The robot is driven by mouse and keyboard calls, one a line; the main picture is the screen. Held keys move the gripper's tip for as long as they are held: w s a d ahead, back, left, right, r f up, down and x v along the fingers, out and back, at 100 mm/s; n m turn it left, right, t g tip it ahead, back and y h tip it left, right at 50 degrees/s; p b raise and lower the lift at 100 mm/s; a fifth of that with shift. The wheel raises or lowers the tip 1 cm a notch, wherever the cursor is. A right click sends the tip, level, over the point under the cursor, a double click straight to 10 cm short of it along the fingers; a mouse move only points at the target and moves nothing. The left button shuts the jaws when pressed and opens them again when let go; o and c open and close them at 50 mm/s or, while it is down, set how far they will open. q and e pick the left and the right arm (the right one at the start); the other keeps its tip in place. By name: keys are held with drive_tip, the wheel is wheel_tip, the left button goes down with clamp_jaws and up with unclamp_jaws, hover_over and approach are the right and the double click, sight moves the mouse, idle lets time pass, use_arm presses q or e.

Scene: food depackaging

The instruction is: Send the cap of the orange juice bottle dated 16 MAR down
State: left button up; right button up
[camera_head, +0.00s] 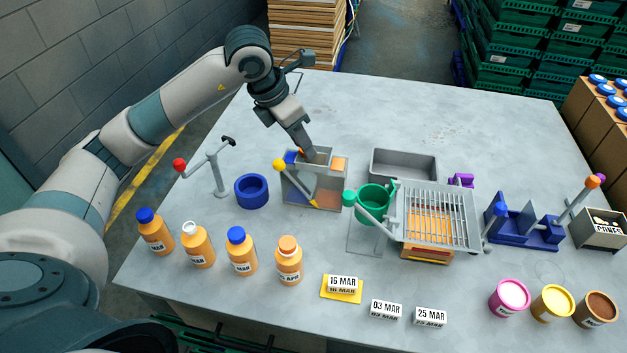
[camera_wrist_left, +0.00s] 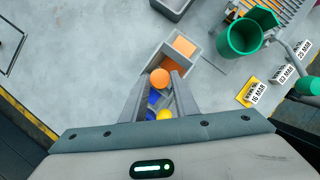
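My left gripper (camera_head: 306,156) points down into the top of a grey sorting box (camera_head: 328,190) with blue and orange panels. Its fingers, also in the left wrist view (camera_wrist_left: 161,76), stand on either side of a round orange cap (camera_wrist_left: 160,77) and appear closed on it. A lever with a yellow knob (camera_head: 279,164) is at the box's left side. An orange juice bottle (camera_head: 198,247) stands with a white, uncapped neck; its label shows MAR, the day unreadable. The card 16 MAR (camera_head: 342,284) lies on a yellow pad. My right gripper is not in view.
Two blue-capped bottles (camera_head: 155,232) (camera_head: 241,250) and an orange-capped APR bottle (camera_head: 289,260) stand at front left. A blue ring holder (camera_head: 252,191) and red-knobbed stand (camera_head: 216,168) are left of the box. A green cup (camera_head: 374,203) and grill rack (camera_head: 437,215) are right.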

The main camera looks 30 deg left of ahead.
use_arm(q)
drive_tip(key=o, duration=0.3)
drive_tip(key=shift+b+v, duration=0.35)
drive_tip(key=shift+v, duration=0.5)
drive_tip(key=shift+b+v, duration=1.7)
drive_tip(key=shift+v, duration=6.15)
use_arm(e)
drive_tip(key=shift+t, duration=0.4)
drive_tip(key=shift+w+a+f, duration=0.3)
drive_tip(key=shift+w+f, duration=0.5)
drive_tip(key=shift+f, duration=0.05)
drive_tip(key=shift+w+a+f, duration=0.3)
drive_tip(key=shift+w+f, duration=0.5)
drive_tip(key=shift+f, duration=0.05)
use_arm(q)
drive_tip(key=shift+w, duration=0.1)
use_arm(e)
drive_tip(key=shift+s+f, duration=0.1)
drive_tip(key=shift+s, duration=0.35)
